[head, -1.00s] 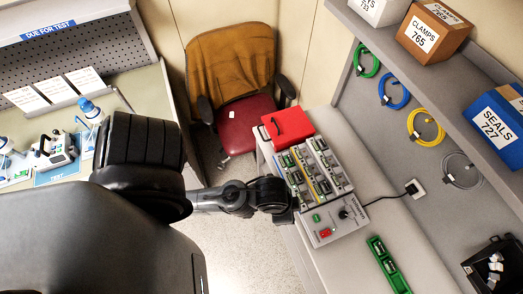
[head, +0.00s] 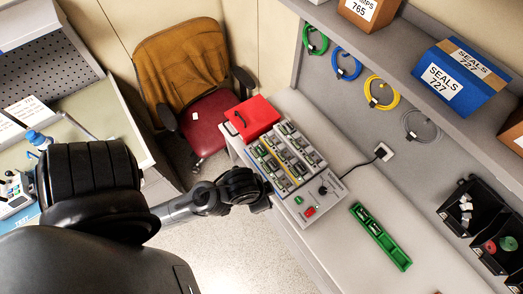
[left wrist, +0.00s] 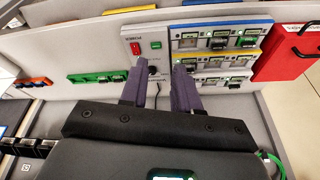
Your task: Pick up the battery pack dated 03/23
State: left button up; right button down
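Several battery packs sit in the rows of a grey charging station (head: 330,190) on the bench. They show in the left wrist view, such as one battery pack (left wrist: 219,43) in the blue-edged row. Their dates are too small to read, so I cannot tell which is 03/23. A green tray (head: 393,252) with small packs in it lies to the right of the station. My left gripper (left wrist: 158,75) is open and empty, its two fingers apart in front of the station's switch panel. In the head view its fingertips are hard to make out beside the station's near edge.
A red case (head: 252,117) stands behind the station, beside a red chair (head: 212,122). A cord runs to a wall outlet (head: 383,151). Black bins (head: 470,205) stand at the right. Bench space around the green tray is clear. An orange tray (left wrist: 33,82) shows in the left wrist view.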

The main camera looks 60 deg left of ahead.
pick_arm(q)
jog(key=shift+o, duration=0.4)
jog(key=o, duration=0.7)
jog(key=shift+d, duration=0.1)
